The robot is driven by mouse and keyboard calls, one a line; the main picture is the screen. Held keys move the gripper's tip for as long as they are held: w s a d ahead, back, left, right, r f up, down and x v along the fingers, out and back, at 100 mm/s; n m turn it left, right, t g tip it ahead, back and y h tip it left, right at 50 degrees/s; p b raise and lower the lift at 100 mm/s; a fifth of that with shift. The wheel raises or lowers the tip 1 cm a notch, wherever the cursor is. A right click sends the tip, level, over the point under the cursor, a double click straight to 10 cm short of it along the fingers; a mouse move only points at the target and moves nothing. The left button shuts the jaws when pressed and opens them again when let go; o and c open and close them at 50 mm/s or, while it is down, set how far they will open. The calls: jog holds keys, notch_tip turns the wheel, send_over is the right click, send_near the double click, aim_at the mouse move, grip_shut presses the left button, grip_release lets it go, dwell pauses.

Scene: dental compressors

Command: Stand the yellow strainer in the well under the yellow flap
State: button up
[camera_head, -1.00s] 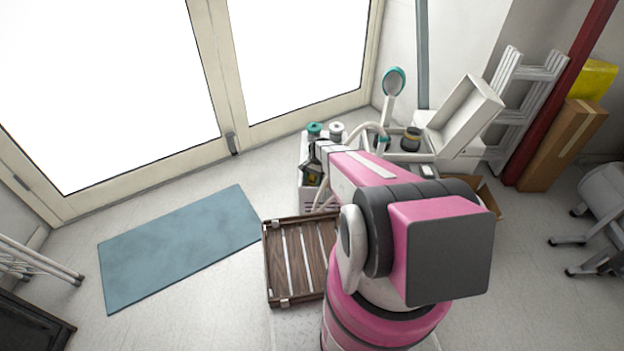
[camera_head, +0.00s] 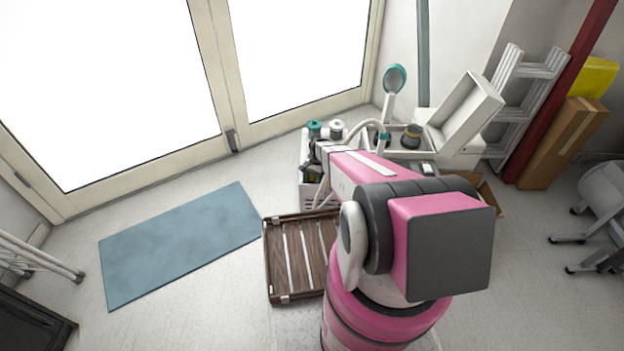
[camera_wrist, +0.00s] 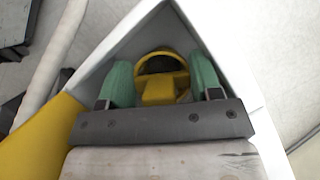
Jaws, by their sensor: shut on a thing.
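In the wrist view my gripper (camera_wrist: 160,92) has green fingers shut on the yellow strainer (camera_wrist: 160,62), which shows as a yellow ring with a dark middle and a block between the fingers. Pale walls of the well (camera_wrist: 112,45) meet in a corner beyond it, and the fingers and strainer appear down between these walls. Whether the strainer touches the bottom is hidden. A yellow panel, seemingly the yellow flap (camera_wrist: 38,140), stands at the lower left beside the gripper. In the head view my arm hides the strainer.
A pale hose (camera_wrist: 52,62) runs close at the left in the wrist view. In the head view, teal-capped and white-capped parts (camera_head: 325,128) stand on the white unit, with a dark round pot (camera_head: 411,136) to the right. A slatted wooden crate (camera_head: 300,258) lies in front.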

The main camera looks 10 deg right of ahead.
jog(key=shift+w+d+f, duration=0.15)
jog(key=shift+d+f, duration=0.15)
jog(key=shift+f, duration=0.45)
jog(key=shift+w+d+f, duration=0.1)
jog(key=shift+d+f, duration=0.15)
jog(key=shift+f, duration=0.45)
jog(key=o, duration=0.8)
jog(key=shift+c, duration=1)
jog(key=shift+d+r, duration=0.1)
jog(key=shift+s+r, duration=0.15)
jog(key=shift+r, duration=2.2)
jog(key=shift+s+r, duration=0.2)
jog(key=shift+r, duration=0.9)
jog(key=shift+s+r, duration=0.15)
jog(key=shift+r, duration=0.9)
jog(key=shift+w+f, duration=0.1)
jog(key=shift+f, duration=0.1)
